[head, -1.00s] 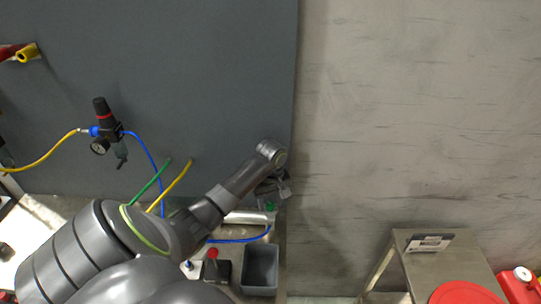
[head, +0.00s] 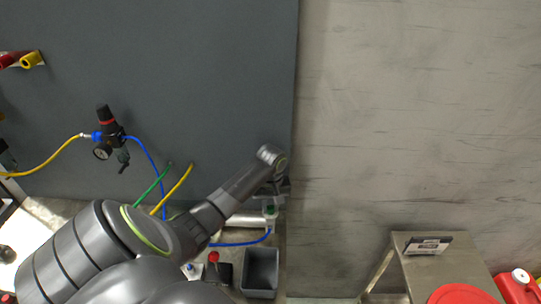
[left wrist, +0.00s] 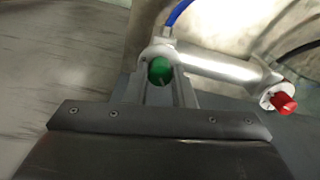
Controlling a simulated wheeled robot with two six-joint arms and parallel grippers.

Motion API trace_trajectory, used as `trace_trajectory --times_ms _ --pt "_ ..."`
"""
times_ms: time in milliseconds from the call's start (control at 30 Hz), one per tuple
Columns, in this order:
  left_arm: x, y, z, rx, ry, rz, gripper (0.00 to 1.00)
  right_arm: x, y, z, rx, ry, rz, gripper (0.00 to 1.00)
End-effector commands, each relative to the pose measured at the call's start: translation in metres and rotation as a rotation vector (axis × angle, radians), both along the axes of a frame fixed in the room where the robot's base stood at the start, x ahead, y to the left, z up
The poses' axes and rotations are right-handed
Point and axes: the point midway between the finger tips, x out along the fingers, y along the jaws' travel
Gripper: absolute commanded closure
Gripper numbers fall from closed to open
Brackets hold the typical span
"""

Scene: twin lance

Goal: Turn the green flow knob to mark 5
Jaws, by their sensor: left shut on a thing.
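The green flow knob (left wrist: 159,70) shows between the fingers of my left gripper (left wrist: 162,80) in the left wrist view. The gripper is shut on it. The knob sits at the left end of a silver cylinder (left wrist: 215,67), near where a blue hose joins. In the head view the knob (head: 270,210) is a small green spot just below my left gripper (head: 272,200). The scale marks and the knob's pointer are too small or hidden to read. My right gripper is not in view.
A red knob (left wrist: 285,103) is at the cylinder's other end. A grey bin (head: 261,271) and a red button (head: 213,257) stand on the bench below. A regulator with a gauge (head: 102,151) hangs on the dark panel. A step stool (head: 430,258) stands at right.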

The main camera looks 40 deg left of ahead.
Motion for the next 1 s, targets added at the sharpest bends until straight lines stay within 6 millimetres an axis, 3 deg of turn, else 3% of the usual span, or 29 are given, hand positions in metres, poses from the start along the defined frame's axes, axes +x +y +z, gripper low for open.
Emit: trace_trajectory --times_ms 200,1000 --pt "0.0003 0.0 0.0018 -0.001 0.0 -0.201 1.0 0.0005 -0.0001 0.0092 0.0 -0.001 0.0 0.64" --pt "0.0005 0.0003 0.001 0.002 -0.002 -0.962 1.0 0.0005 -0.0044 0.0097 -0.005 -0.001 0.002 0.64"
